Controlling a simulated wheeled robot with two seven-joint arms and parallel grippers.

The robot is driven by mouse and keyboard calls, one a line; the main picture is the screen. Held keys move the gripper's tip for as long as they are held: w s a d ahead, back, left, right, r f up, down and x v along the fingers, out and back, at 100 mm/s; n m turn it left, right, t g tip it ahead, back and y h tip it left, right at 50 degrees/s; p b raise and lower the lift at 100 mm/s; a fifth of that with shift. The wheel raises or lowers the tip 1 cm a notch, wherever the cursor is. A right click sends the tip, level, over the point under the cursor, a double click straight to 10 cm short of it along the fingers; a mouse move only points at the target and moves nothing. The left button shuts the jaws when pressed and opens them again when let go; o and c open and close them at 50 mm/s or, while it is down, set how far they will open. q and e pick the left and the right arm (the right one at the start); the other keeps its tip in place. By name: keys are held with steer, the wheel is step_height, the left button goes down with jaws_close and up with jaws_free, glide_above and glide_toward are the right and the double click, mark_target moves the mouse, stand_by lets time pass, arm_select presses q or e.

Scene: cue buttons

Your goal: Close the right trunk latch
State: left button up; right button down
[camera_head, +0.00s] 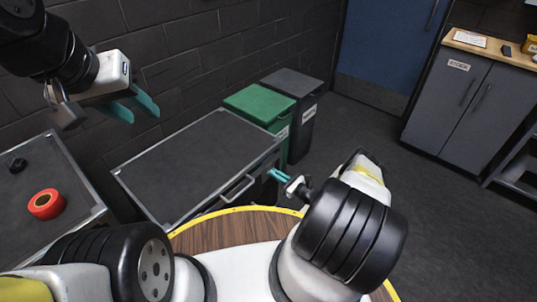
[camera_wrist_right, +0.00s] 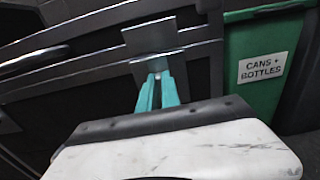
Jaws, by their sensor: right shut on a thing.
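The dark trunk (camera_head: 195,155) has its flat lid down and a bar handle (camera_head: 238,188) on its front. Its right latch shows in the right wrist view as a grey metal plate (camera_wrist_right: 150,37) over a small tab, on the trunk's front edge. My right gripper (camera_head: 279,175) is at the right end of the trunk's front. In the wrist view its teal fingertips (camera_wrist_right: 157,80) are close together on the small tab under the plate. My left gripper (camera_head: 145,104) is in the air at upper left, its teal fingers apart and empty.
A green bin (camera_head: 258,104), labelled "cans + bottles" in the wrist view, stands close beside the trunk, with a grey bin (camera_head: 305,112) beyond it.

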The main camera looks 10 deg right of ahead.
steer(key=shift+s+f, duration=0.1)
steer(key=shift+f, duration=0.05)
steer(key=n, duration=0.5)
steer(key=shift+s+a+f+n, duration=0.2)
steer(key=shift+s+a+n, duration=0.05)
steer(key=shift+s+n, duration=0.05)
steer(key=n, duration=0.5)
steer(key=shift+s+a+f, duration=0.2)
steer(key=shift+a+f, duration=0.05)
steer(key=shift+f, duration=0.05)
steer(key=n, duration=0.5)
steer(key=shift+f, duration=0.4)
steer(key=shift+f+n, duration=0.15)
steer(key=shift+n, duration=0.95)
steer(key=c, duration=1.6)
jaws_free()
steer(key=shift+o, duration=0.2)
steer(key=shift+a, duration=0.1)
